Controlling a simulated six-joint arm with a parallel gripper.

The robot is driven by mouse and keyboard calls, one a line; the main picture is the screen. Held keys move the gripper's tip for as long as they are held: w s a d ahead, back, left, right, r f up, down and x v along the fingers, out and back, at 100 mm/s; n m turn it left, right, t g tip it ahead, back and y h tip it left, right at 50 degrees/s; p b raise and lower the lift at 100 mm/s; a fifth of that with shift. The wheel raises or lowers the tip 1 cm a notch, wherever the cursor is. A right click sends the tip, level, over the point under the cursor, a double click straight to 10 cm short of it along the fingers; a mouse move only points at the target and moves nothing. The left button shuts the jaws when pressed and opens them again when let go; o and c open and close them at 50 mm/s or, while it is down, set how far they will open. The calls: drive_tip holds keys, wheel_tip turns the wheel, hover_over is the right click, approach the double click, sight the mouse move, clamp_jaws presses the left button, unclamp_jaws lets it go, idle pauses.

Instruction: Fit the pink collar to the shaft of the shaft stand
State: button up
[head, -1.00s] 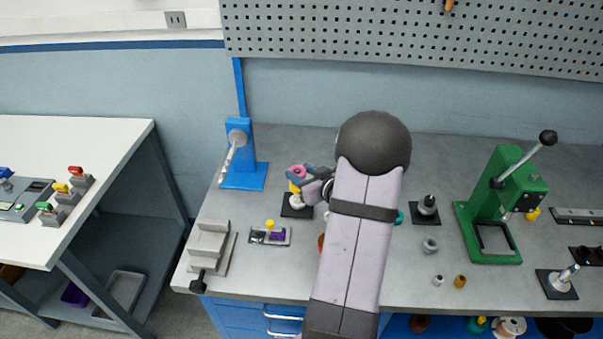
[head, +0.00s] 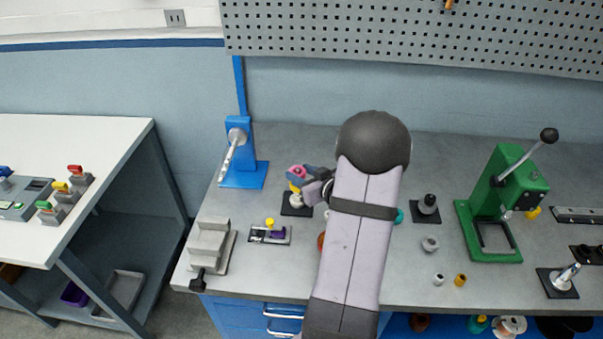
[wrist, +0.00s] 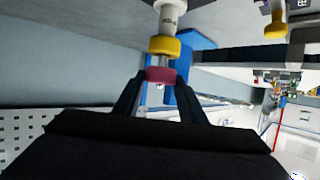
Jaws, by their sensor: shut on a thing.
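The shaft stand (head: 297,210) has a black square base and stands on the bench, left of my arm. A yellow collar (head: 294,187) is around its upright shaft; it also shows in the wrist view (wrist: 165,45). My gripper (wrist: 160,82) is shut on the pink collar (wrist: 160,74), with one dark finger on each side. In the head view the pink collar (head: 296,171) is just above the yellow one, partly covered by the fingers. The two collars are apart, in line with the shaft. I cannot tell whether the shaft passes into the pink collar.
A blue post with a spindle (head: 240,150) stands behind left. A grey stepped block (head: 210,245) and a small tray (head: 270,235) are in front left. A black stand (head: 427,208), loose collars and a green press (head: 500,205) are right of my arm.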

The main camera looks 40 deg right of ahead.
drive_tip(key=shift+f+b, duration=0.7)
drive_tip(key=shift+f, duration=0.35)
drive_tip(key=shift+s+a+f, duration=0.15)
drive_tip(key=shift+f, duration=0.2)
idle(0.4)
drive_tip(key=o, duration=1.1)
drive_tip(key=shift+o, duration=0.2)
drive_tip(key=shift+r, duration=0.1)
drive_tip(key=shift+r, duration=0.1)
drive_tip(key=shift+s, duration=0.1)
drive_tip(key=b+v, duration=0.1)
drive_tip(key=v, duration=0.5)
drive_tip(key=shift+s+b, duration=0.3)
drive_tip(key=shift+s, duration=0.1)
drive_tip(key=shift+r, duration=0.15)
